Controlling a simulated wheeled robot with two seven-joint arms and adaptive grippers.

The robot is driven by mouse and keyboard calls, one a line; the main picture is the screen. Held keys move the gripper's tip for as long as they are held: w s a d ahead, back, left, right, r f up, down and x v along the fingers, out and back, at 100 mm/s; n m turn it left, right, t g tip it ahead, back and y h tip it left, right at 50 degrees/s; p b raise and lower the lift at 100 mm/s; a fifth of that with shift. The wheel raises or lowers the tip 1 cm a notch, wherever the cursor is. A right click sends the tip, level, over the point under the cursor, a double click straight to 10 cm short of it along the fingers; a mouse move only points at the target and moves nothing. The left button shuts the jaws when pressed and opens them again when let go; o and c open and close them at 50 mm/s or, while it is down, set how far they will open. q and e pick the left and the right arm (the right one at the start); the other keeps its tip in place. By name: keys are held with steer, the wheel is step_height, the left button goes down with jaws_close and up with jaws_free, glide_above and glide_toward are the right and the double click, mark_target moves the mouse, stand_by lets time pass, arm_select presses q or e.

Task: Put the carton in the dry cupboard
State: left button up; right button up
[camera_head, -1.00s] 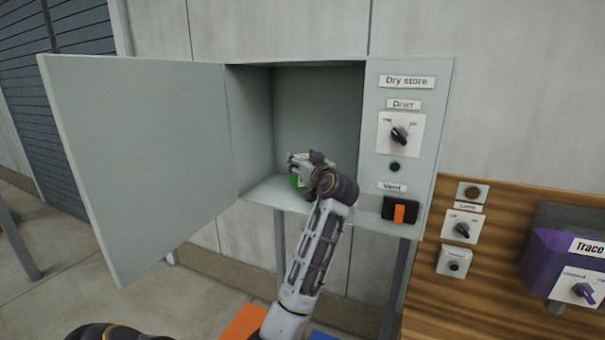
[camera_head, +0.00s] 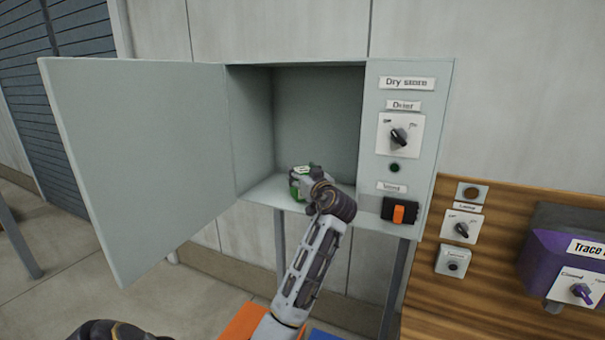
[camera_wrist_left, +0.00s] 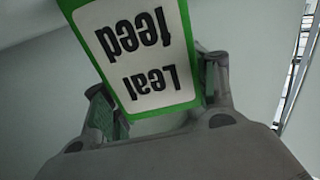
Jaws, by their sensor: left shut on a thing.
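The carton is green with a white label reading "Leaf feed", upside down in the left wrist view (camera_wrist_left: 145,60). In the head view the carton (camera_head: 296,187) is mostly hidden behind my gripper, low inside the cupboard opening. My left gripper (camera_head: 308,183) is shut on the carton, with a finger on each side of it in the wrist view. The dry cupboard (camera_head: 412,72), labelled "Dry store", has its door (camera_head: 150,160) swung wide open to the left. Whether the carton touches the cupboard floor (camera_head: 265,192) I cannot tell. My right gripper is not in view.
The cupboard's right panel carries a drier dial (camera_head: 399,137), a small green light (camera_head: 394,168) and an orange switch (camera_head: 398,213). A wooden board with a lamp dial (camera_head: 462,229) and a purple unit (camera_head: 560,265) stand at right. The cupboard interior looks otherwise empty.

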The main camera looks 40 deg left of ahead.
arm_select(q)
steer(key=shift+f, duration=0.1)
steer(key=o, duration=1.2)
steer(key=shift+o, duration=0.2)
steer(key=b+v, duration=0.3)
steer(key=v, duration=0.7)
steer(key=shift+s+d, duration=0.15)
steer(key=shift+d, duration=0.15)
steer(key=shift+s+d, duration=0.35)
steer(key=shift+d, duration=0.25)
